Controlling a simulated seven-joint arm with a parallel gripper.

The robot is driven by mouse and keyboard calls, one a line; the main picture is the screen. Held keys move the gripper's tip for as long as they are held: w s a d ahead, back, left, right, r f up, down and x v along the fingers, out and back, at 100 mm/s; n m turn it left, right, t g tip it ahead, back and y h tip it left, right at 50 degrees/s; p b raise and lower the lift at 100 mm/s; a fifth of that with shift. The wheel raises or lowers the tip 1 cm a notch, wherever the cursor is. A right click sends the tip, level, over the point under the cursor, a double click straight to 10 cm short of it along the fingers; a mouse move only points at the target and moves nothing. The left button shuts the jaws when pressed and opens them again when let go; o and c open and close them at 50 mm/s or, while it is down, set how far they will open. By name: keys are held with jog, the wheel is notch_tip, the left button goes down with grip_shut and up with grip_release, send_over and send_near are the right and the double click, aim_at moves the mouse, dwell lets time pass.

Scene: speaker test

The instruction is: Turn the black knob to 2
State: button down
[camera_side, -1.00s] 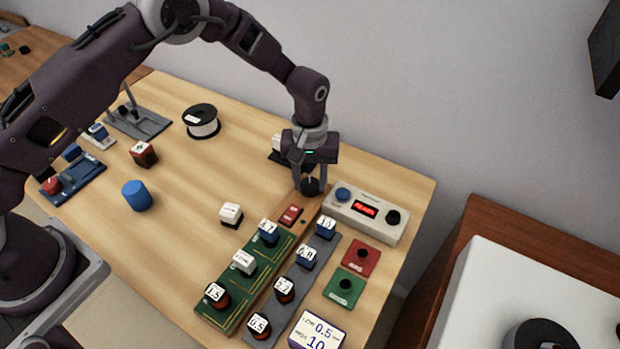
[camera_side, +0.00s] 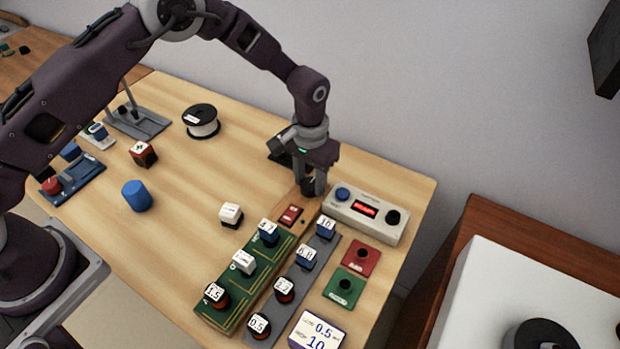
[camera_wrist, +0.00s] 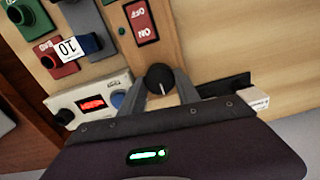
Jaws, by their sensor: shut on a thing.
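The black knob (camera_wrist: 159,77) stands on the wooden strip and shows between my fingers in the wrist view. A white pointer line on its top points toward the lower edge of that view; no scale figures are readable around it. My gripper (camera_wrist: 162,84) is shut on the knob, one finger on each side. In the side view my gripper (camera_side: 315,188) is low over the far end of the strip, and its fingers partly hide the knob (camera_side: 308,186).
Beside the knob are a red ON/OFF switch (camera_side: 290,215) and a grey box (camera_side: 340,213) with a blue button, a lit red display and another black knob (camera_side: 392,217). A wire spool (camera_side: 201,122) stands farther left.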

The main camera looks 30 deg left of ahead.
aim_at(310, 183)
dwell(0.4)
jog(key=c, duration=1.1)
grip_release()
jog(key=shift+c, duration=0.2)
notch_tip(310, 183, up, 7)
jog(key=shift+r, duration=0.1)
